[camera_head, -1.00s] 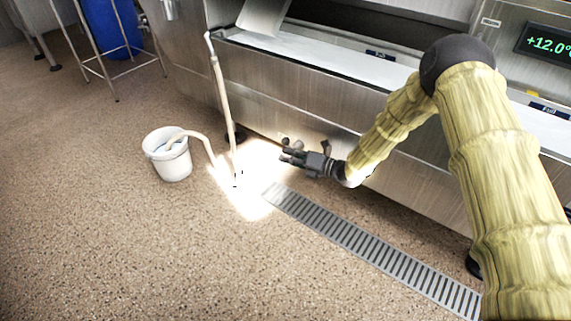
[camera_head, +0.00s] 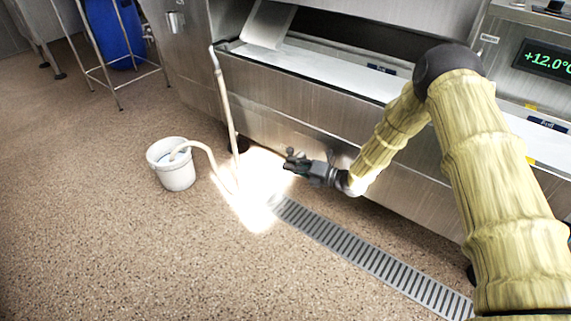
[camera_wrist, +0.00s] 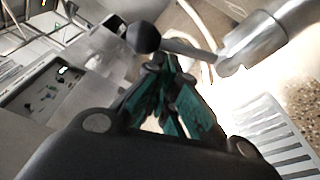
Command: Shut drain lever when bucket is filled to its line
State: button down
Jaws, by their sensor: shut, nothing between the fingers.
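The white bucket (camera_head: 173,172) stands on the floor at left in the head view. A pale hose (camera_head: 212,160) bends over into it. Bluish water shows inside near the rim, but I cannot make out a fill line. In the wrist view, a dark lever with a round black knob (camera_wrist: 143,37) lies just beyond my gripper (camera_wrist: 160,62), beside a metal pipe (camera_wrist: 265,42). My gripper's fingers are shut and empty, close to the lever; I cannot tell whether they touch it. In the head view my gripper (camera_head: 292,164) is low beside the steel machine.
The steel machine (camera_head: 270,105) fills the right side and back. A slotted floor drain (camera_head: 370,255) runs below my arm. An upright hose (camera_head: 226,110) stands between bucket and gripper. A blue barrel (camera_head: 108,30) in a metal frame is at the back left.

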jog(key=shift+s+d+f+m+t+h+p, duration=0.55)
jog(key=shift+s+d+t+p, duration=2.35)
jog(key=shift+s, duration=2.85)
jog(key=w+a+r+g+b, duration=0.1)
jog(key=w+a+r+b, duration=0.1)
jog(key=w+a+b, duration=0.3)
jog(key=w+a, duration=0.1)
jog(key=w, duration=0.3)
jog(key=shift+w+a+r+b, duration=0.2)
jog(key=shift+a+b, duration=0.1)
jog(key=shift+b, duration=0.1)
